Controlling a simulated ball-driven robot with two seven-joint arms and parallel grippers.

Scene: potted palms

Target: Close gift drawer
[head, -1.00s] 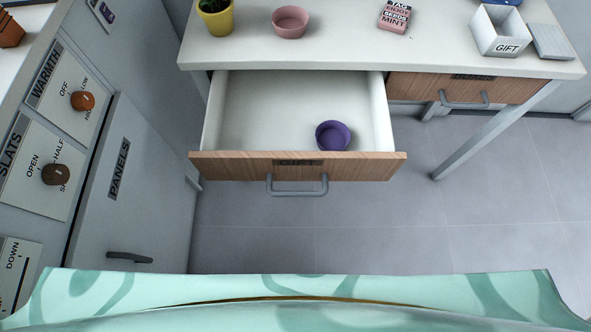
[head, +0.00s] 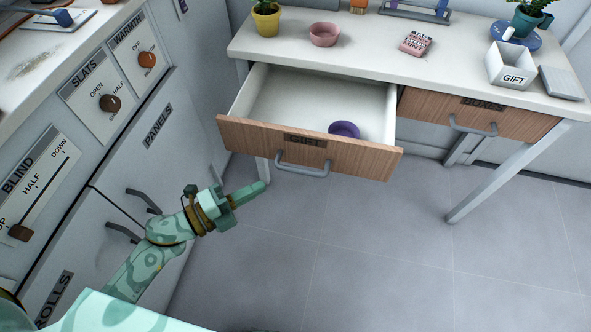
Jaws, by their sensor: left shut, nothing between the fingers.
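The gift drawer (head: 240,134) is pulled out from under the white table, with a wooden front and a grey bar handle (head: 302,168). A purple bowl (head: 345,130) sits inside it near the front right. My left gripper (head: 262,187) is shut and empty, below and left of the handle and apart from the drawer front. My right gripper is not in view.
A closed wooden drawer (head: 480,112) is to the right. On the table (head: 365,62) are a pink bowl (head: 324,34), a seed packet (head: 416,43) and a white gift box (head: 510,66). A grey panel cabinet (head: 150,160) stands left. The floor (head: 370,250) is clear.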

